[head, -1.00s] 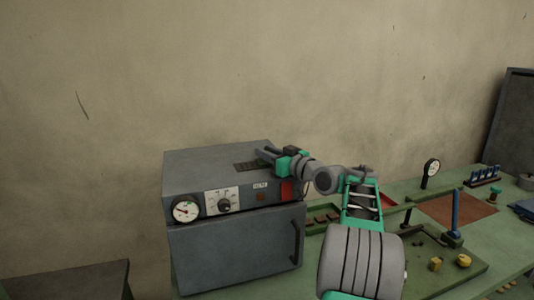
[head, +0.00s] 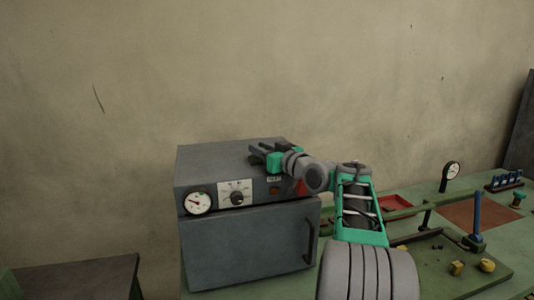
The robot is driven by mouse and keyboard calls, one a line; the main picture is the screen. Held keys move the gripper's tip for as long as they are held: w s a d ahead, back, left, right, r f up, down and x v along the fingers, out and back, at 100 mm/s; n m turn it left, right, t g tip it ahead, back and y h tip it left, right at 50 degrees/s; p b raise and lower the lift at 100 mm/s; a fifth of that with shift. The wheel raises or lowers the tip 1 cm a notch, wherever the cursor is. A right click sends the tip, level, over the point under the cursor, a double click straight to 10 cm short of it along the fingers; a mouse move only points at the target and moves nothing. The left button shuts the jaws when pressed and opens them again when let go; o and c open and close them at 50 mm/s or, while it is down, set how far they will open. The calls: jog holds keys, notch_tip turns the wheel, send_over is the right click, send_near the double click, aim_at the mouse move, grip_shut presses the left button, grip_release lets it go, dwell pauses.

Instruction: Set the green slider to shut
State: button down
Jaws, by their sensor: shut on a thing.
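My gripper (head: 258,152) is low over the top of the grey oven (head: 212,160), near its back right part. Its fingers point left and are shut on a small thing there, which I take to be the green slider. The slider itself cannot be made out behind the fingers and the green parts of my wrist. How far the slider stands along its track cannot be read from this view.
The oven's front has a dial gauge (head: 198,202), a knob (head: 237,197) and a closed door (head: 250,250) with a handle. The green bench (head: 505,242) at right holds a blue post (head: 477,215), yellow pieces and a gauge on a stand (head: 452,171). The oven top's left side is clear.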

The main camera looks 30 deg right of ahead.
jog(key=shift+a, duration=0.15)
jog(key=c, duration=1.2)
grip_release()
jog(key=shift+w+a, duration=0.1)
jog(key=shift+a, duration=0.05)
jog(key=shift+c, duration=0.2)
jog(key=shift+s+d, duration=0.2)
jog(key=shift+s, duration=0.1)
jog(key=s, duration=0.2)
jog(key=s+b, duration=0.1)
jog(key=s, duration=0.2)
jog(key=s+d, duration=0.1)
jog(key=s, duration=0.1)
jog(key=shift+s, duration=0.15)
jog(key=shift+a, duration=0.1)
